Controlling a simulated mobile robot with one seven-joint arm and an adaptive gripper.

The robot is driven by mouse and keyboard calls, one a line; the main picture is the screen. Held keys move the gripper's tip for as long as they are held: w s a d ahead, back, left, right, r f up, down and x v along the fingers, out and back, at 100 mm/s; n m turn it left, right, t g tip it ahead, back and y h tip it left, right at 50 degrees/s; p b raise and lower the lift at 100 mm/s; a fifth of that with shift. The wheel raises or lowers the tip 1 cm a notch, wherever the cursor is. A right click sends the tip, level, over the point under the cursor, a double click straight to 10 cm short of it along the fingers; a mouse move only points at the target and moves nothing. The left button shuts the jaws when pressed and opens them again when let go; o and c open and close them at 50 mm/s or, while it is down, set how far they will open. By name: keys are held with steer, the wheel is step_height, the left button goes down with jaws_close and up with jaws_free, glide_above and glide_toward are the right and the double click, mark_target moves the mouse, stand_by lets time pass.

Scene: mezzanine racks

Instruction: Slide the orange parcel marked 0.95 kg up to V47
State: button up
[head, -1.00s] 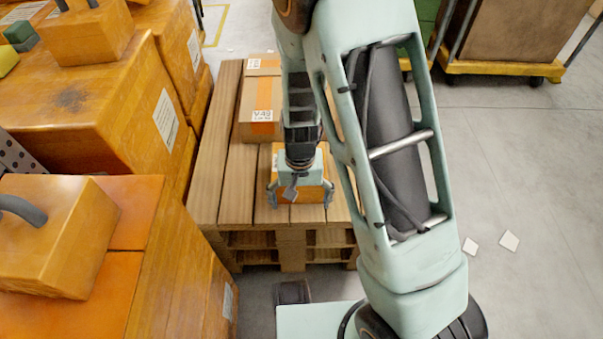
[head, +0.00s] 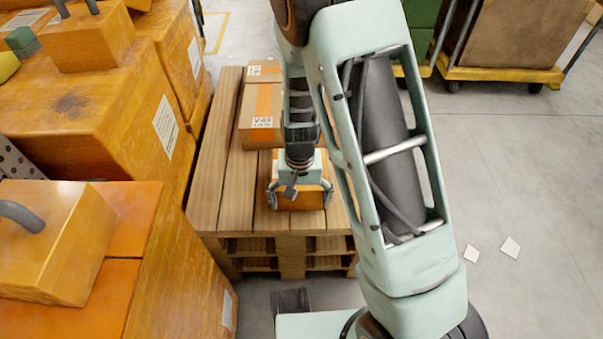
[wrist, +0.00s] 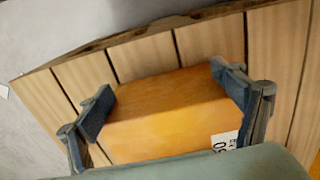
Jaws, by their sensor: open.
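The orange parcel (head: 300,202) sits on the near part of a wooden pallet, partly hidden under my gripper (head: 299,196). In the wrist view the parcel (wrist: 165,110) lies between my open fingers, one on each side. Whether the pads touch it I cannot tell. A white label (wrist: 224,141) on it is cut off by my gripper body, so the weight is not fully readable. Behind it on the pallet stands a cardboard box (head: 248,118) with an orange band and a label (head: 262,122) reading V and a two-digit number, perhaps 47 or 49.
The pallet's bare slats (head: 212,175) show left of the parcel. Large orange crates (head: 85,105) stand close along the pallet's left side, with a smaller handled box (head: 50,240) nearer. Wheeled carts (head: 510,40) stand at the back right. The floor (head: 520,170) on the right is mostly clear.

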steer(key=shift+w+d, duration=0.1)
steer(key=shift+w, duration=2.7)
steer(key=shift+w, duration=1.3)
steer(key=shift+s+p, duration=0.3)
steer(key=shift+s, duration=1.3)
step_height(320, 180, up, 13)
steer(key=p, duration=1)
steer(key=shift+w, duration=0.1)
